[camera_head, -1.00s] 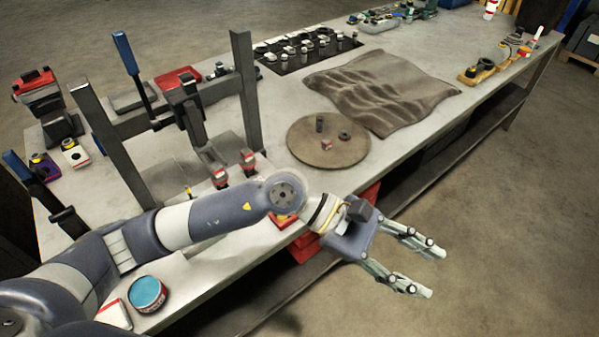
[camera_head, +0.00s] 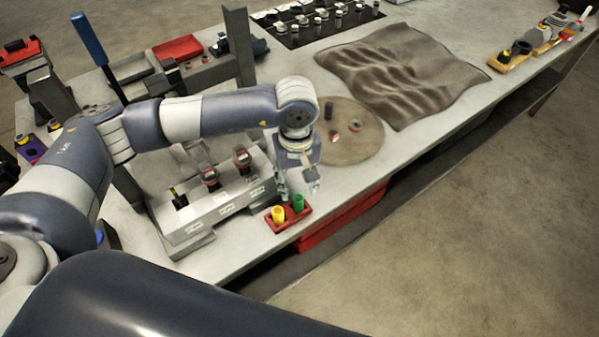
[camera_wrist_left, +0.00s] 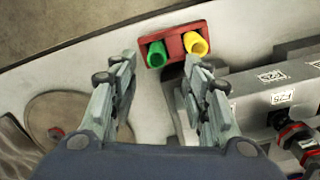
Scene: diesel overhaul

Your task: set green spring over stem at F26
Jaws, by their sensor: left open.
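The green spring (camera_head: 298,203) stands in a small red tray (camera_head: 270,224) beside a yellow spring (camera_head: 278,214), at the table's front edge. My left gripper (camera_head: 297,187) points down just above the tray, open and empty. In the left wrist view the green spring (camera_wrist_left: 156,54) lies just beyond the gap between the open fingers, apart from them. A grey block (camera_head: 215,205) with white labels and several stems stands left of the tray. It also shows in the left wrist view (camera_wrist_left: 250,100); I cannot tell which stem is at F26. My right gripper is out of view.
A round brown disc (camera_head: 350,140) with small parts lies behind the gripper. A crumpled brown cloth (camera_head: 405,70) lies further back. A metal frame (camera_head: 238,50) and a blue-handled lever (camera_head: 90,40) rise behind the block. The table's front edge is close to the tray.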

